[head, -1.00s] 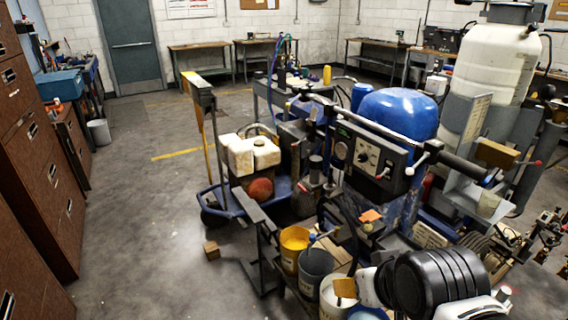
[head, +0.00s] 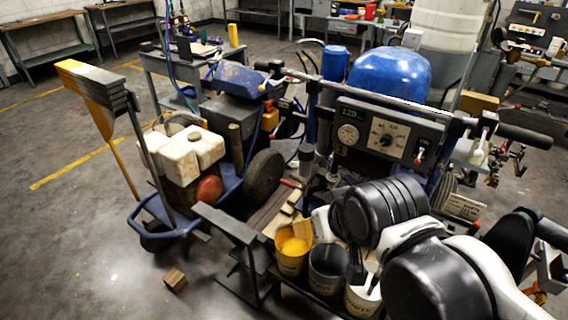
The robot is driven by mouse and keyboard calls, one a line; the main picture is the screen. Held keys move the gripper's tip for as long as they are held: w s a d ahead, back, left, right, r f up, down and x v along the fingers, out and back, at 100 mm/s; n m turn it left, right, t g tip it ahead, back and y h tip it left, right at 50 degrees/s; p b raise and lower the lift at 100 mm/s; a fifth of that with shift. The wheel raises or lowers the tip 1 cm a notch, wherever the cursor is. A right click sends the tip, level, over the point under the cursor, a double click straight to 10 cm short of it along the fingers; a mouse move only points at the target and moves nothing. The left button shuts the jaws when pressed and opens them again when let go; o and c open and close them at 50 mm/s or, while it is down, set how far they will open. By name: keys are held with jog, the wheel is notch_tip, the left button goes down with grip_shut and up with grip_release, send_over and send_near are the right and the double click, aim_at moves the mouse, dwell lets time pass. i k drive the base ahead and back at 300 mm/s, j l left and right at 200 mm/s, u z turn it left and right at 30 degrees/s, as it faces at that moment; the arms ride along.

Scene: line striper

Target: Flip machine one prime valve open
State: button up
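A line striper with a blue hopper (head: 388,82) and a grey control panel (head: 378,138) stands right of centre. Another red-tipped lever (head: 290,184) shows low, left of the panel. I cannot tell which, if either, is machine one's prime valve. My arm reaches in from the lower right, below the panel. Its white end, my gripper area (head: 316,225), is near the yellow bucket; its fingers cannot be made out. A tan piece shows beside that end.
A yellow bucket (head: 292,256), a grey bucket (head: 327,270) and a white bucket (head: 362,298) stand on a low rack below my arm. A blue-framed cart (head: 160,215) with white containers is at left. A small wooden block (head: 174,280) lies on open floor.

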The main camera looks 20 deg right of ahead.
aim_at(286, 183)
jog(key=i+z, duration=0.2)
jog(key=i, duration=0.45)
jog(key=i+j+z, duration=0.2)
jog(key=j+z, duration=0.2)
jog(key=j, duration=0.4)
jog(key=i+j+z, duration=0.1)
jog(key=j+z, duration=0.25)
jog(key=j, duration=0.45)
jog(key=j+z, duration=0.4)
jog(key=j, duration=0.4)
jog(key=k+j+z, duration=0.2)
jog(key=j+z, duration=0.15)
jog(key=j, duration=0.45)
